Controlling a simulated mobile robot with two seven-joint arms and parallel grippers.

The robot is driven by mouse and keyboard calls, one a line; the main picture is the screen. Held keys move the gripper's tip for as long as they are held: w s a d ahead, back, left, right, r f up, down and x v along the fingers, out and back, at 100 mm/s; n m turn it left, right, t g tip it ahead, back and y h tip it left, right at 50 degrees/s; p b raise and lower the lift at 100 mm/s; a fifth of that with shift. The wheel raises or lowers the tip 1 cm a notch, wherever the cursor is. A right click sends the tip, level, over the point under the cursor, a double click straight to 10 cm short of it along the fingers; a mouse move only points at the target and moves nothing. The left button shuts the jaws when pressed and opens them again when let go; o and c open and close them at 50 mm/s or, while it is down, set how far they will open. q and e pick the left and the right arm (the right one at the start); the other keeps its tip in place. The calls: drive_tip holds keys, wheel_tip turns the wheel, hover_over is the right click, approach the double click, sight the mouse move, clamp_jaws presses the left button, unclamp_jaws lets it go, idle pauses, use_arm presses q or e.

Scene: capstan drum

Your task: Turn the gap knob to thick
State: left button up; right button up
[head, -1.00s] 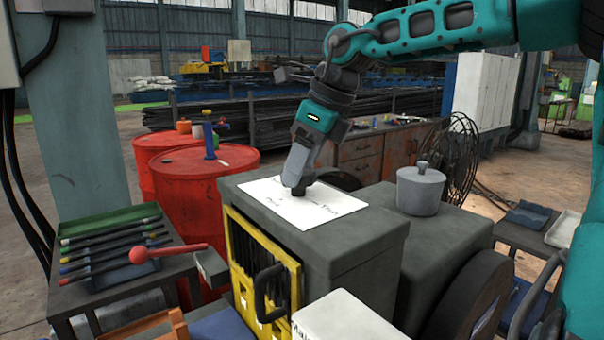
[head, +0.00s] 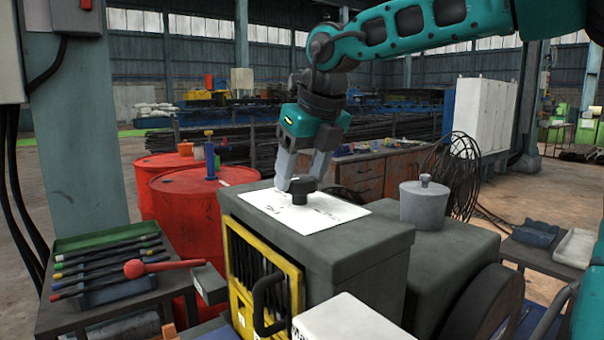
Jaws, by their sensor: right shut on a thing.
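The gap knob (head: 299,197) is small and dark and stands on a white label plate (head: 352,208) on top of the grey machine box (head: 365,248). The plate has small dark marks and lettering too small to read surely in this view. My right gripper (head: 302,182) reaches down from above and is shut on the knob's upper part. Its two fingers show side by side, and the knob's base shows below them. The knob's pointing direction cannot be made out. My left gripper is not in view.
A lidded grey pot (head: 423,205) stands on the lower block to the right. A yellow-framed panel (head: 240,270) with a dark handle is on the box's front.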

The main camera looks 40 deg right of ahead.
idle(0.3)
drive_tip(key=o, duration=1.1)
drive_tip(key=shift+c, duration=0.2)
drive_tip(key=p+v, duration=0.2)
drive_tip(key=v, duration=1.1)
drive_tip(key=shift+w+a, duration=0.1)
